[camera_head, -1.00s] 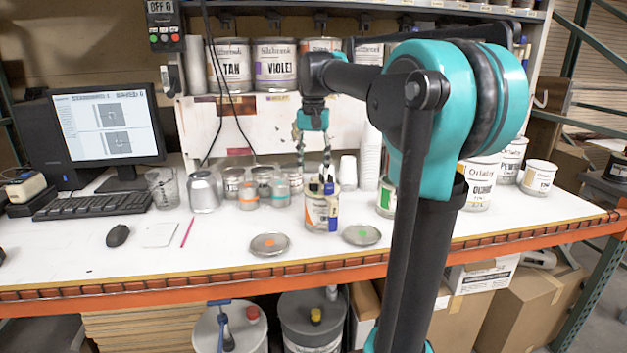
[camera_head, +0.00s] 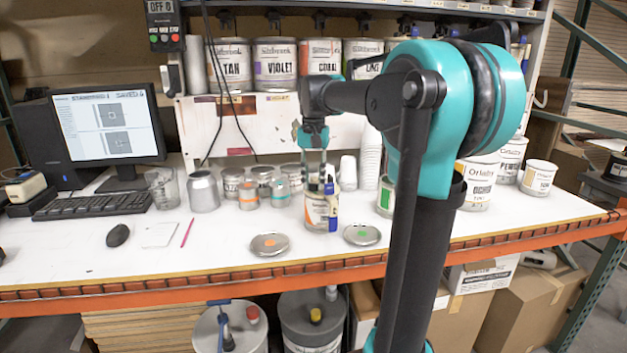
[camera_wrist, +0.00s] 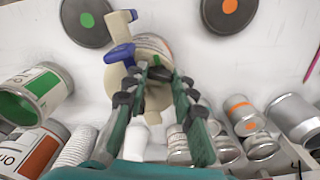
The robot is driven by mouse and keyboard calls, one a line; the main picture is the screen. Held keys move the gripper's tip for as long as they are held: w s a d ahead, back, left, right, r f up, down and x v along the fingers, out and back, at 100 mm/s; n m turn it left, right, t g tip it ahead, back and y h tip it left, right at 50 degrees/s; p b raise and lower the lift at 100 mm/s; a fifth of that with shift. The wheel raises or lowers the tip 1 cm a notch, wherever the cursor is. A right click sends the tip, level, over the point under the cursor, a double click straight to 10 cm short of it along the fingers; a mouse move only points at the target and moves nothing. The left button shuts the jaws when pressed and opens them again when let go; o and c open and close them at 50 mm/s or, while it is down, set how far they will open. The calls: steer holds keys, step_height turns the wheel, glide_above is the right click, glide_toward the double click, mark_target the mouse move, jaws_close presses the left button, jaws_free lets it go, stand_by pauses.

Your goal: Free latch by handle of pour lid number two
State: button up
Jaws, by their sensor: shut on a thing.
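Labelled cans stand on the shelf in the head view, the violet can (camera_head: 275,66) second from the left. Dark lid fittings (camera_head: 274,20) show above some cans; their latches are too small to read, and I cannot tell which lid is number two.
Two round lids, orange-dotted (camera_head: 269,244) and green-dotted (camera_head: 362,235), lie in front of the tool can. Jars (camera_head: 263,180) stand left of it, and stacked cups (camera_head: 370,160) behind right. The bench (camera_head: 210,245) has free room at front left.

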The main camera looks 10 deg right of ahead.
jaws_close()
steer(key=shift+n, duration=2.3)
steer(key=o, duration=0.9)
jaws_free()
steer(key=shift+m, duration=0.3)
steer(key=m, duration=0.3)
steer(key=shift+m, duration=0.4)
step_height(320, 180, up, 17)
steer(key=shift+r, duration=0.2)
